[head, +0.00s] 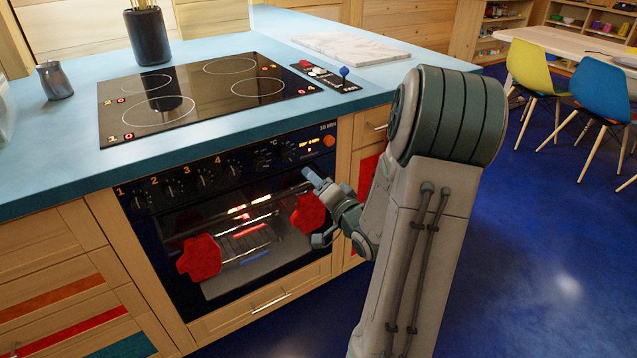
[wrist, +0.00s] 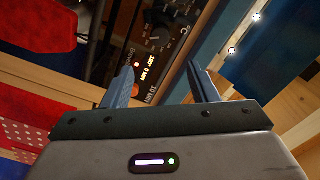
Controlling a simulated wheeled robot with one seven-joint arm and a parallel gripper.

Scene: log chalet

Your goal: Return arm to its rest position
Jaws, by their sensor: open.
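My gripper (head: 316,208) is in front of the right part of the oven (head: 214,283), below the oven's knob panel, at the right red oven mitt. In the wrist view my gripper (wrist: 161,85) has its two blue-grey fingers spread apart with nothing between them. Beyond the fingers the wrist view shows the oven panel with its lit display (wrist: 147,68). My arm is bent, with its elbow high at the right of the head view and its forearm reaching down and left. Whether the fingers touch the oven front, I cannot tell.
The blue counter (head: 60,180) with a black cooktop (head: 200,90) lies above the oven. Red mitts (head: 199,258) hang on the oven front. Open blue floor (head: 540,260) lies to the right, with a yellow chair (head: 528,68) and a blue chair (head: 603,90) by a table.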

